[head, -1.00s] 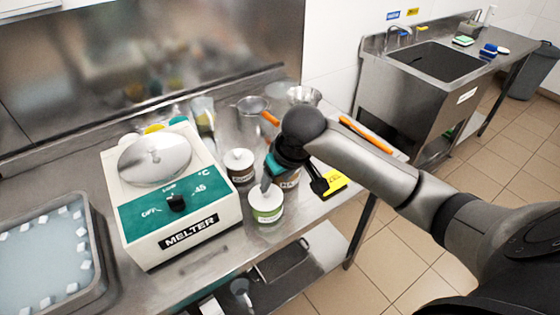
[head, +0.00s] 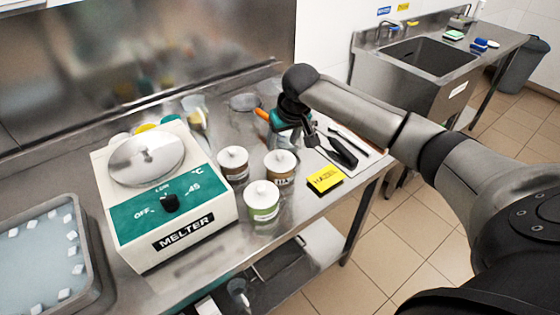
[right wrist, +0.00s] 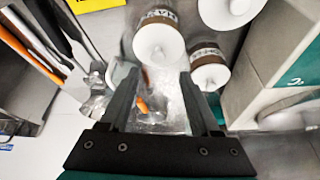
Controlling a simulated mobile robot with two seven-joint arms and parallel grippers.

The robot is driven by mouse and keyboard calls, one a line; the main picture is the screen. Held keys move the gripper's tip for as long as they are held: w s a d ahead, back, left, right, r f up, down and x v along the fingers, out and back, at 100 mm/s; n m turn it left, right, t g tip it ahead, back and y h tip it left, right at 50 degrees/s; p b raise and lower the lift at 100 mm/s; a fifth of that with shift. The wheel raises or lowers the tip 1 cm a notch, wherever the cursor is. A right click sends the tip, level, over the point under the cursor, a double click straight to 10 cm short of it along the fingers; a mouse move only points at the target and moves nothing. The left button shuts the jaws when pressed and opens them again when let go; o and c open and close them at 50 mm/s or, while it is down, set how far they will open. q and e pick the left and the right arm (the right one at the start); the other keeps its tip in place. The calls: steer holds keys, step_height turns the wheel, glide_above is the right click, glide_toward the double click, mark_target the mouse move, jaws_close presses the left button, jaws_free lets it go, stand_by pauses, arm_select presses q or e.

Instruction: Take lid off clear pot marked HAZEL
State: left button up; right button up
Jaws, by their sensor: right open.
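The clear pot marked HAZEL (head: 280,172) stands upright on the steel counter, with brown contents and a white knobbed lid (head: 281,159) on top. In the right wrist view, its label, partly readable as HAZ, and its lid (right wrist: 158,42) show beyond the fingertips, nearest the gap between them. My right gripper (head: 305,134) is behind and to the right of this pot in the head view, apart from it. In the right wrist view its fingers (right wrist: 158,78) are spread with nothing held. My left gripper is not in view.
A similar brown pot (head: 233,168) and a green pot (head: 262,205) stand close beside the HAZEL pot. The melter (head: 170,215) is to their left. A yellow block (head: 325,180) and dark tools (head: 340,150) lie to the right, near the counter edge.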

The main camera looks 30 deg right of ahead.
mark_target(280, 154)
steer(key=shift+b+x, duration=0.45)
steer(key=shift+x, duration=2.6)
steer(key=shift+s+d+f, duration=0.1)
steer(key=shift+s+d, duration=0.1)
steer(key=shift+s, duration=0.05)
steer(key=shift+c, duration=0.2)
jaws_close()
